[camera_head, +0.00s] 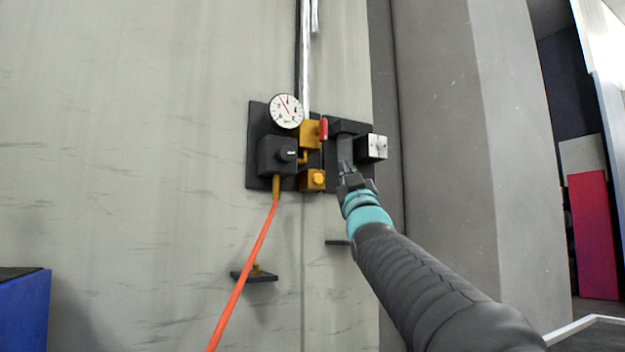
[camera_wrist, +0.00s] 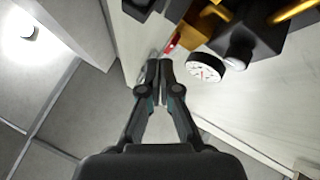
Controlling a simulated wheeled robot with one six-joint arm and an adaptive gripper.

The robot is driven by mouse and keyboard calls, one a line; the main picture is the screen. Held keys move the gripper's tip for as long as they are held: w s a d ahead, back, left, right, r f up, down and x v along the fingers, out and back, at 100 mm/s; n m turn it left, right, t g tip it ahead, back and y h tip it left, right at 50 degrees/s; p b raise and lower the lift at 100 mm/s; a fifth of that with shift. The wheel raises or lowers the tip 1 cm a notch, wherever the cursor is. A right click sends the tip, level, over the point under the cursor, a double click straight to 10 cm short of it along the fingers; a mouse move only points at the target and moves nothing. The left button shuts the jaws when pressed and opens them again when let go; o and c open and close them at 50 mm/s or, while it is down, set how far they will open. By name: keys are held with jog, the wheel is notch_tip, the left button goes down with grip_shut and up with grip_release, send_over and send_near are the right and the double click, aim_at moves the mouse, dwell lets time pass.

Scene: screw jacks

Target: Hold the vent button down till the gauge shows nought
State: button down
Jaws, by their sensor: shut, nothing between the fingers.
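The round white gauge (camera_head: 286,111) is mounted at the upper left of the wall fittings. Its red needle points up and to the left, off to one side; the numerals are too small to read. The gauge also shows in the wrist view (camera_wrist: 205,69). A yellow block with a round yellow cap (camera_head: 317,179) sits low on the panel; I cannot tell whether it is the vent button. My gripper (camera_head: 345,166) is shut and empty, right of the yellow block in front of the dark fittings. Its closed fingertips show in the wrist view (camera_wrist: 159,63); contact cannot be told.
A black box with a knob (camera_head: 272,154) sits below the gauge, with an orange hose (camera_head: 245,270) running down. A red handle (camera_head: 323,129) sticks out beside a yellow block. A white-faced box (camera_head: 377,147) is at the right. A small shelf (camera_head: 254,277) juts out below.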

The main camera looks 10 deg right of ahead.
aim_at(323, 180)
jog(key=w+a+p, duration=0.2)
jog(key=w+p, duration=0.3)
jog(key=w, duration=0.3)
jog(key=shift+w+a, duration=0.15)
jog(key=shift+a, duration=0.15)
jog(key=shift+w, duration=0.15)
dwell(1.2)
jog(key=shift+w+a+p, duration=0.15)
jog(key=shift+w+p, duration=0.2)
jog(key=shift+w, duration=0.1)
jog(key=shift+w+a+f+p, duration=0.15)
jog(key=shift+w+p, duration=0.15)
jog(key=shift+w, duration=0.25)
dwell(2.1)
jog(key=shift+s, duration=0.15)
dwell(0.5)
jog(key=shift+s+d+b, duration=0.3)
jog(key=shift+s+b, duration=0.5)
jog(key=shift+b, duration=0.05)
